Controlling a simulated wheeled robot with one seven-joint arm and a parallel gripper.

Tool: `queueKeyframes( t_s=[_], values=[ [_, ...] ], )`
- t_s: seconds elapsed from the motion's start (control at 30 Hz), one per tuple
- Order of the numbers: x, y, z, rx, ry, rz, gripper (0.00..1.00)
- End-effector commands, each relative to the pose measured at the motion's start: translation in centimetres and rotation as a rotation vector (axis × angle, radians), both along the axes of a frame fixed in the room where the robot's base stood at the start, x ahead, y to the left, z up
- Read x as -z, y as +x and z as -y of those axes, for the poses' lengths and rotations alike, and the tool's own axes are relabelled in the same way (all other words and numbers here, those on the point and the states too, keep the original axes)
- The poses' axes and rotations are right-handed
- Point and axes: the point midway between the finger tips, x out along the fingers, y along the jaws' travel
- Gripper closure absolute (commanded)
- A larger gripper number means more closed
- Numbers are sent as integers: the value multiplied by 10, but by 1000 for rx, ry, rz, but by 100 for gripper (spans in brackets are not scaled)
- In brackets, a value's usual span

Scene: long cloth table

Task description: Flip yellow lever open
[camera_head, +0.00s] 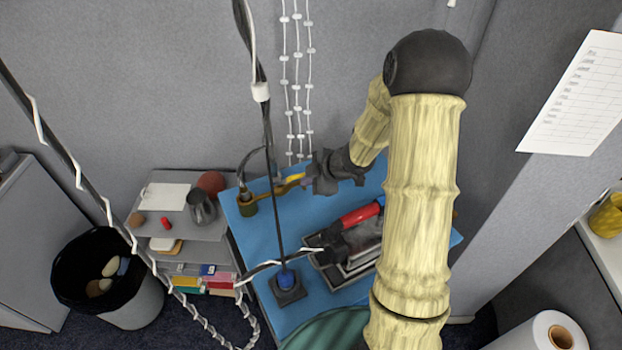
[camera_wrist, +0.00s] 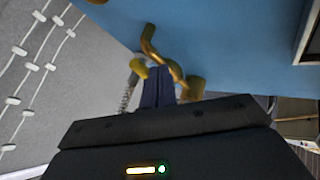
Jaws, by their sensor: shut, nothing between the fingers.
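The yellow lever (camera_head: 289,181) sits on a brass fitting (camera_head: 247,203) at the far left part of the blue table. My gripper (camera_head: 308,178) is at the right end of the lever, its fingers shut with nothing between them. In the wrist view, the dark blue fingers (camera_wrist: 158,88) point at curved brass parts (camera_wrist: 150,45), with a small yellow piece (camera_wrist: 140,69) just left of the fingertips. I cannot tell whether the fingers touch the lever. The fingers and gripper body hide part of the fitting in the wrist view.
A red and black tool (camera_head: 360,214) lies in a grey tray (camera_head: 340,281) right of the fitting. White beaded cords (camera_head: 298,80) hang behind. A shelf (camera_head: 180,225) stands left.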

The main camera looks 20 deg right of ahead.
Motion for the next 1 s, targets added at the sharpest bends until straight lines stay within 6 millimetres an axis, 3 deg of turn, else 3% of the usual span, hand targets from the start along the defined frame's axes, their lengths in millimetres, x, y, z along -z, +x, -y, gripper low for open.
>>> queueKeyframes(
  t_s=[0.5, 1.0],
  values=[
    [-1, 18, 8, 4, 0, -1, 100],
    [1, 14, 6, 5, 0, 2, 100]
  ],
)
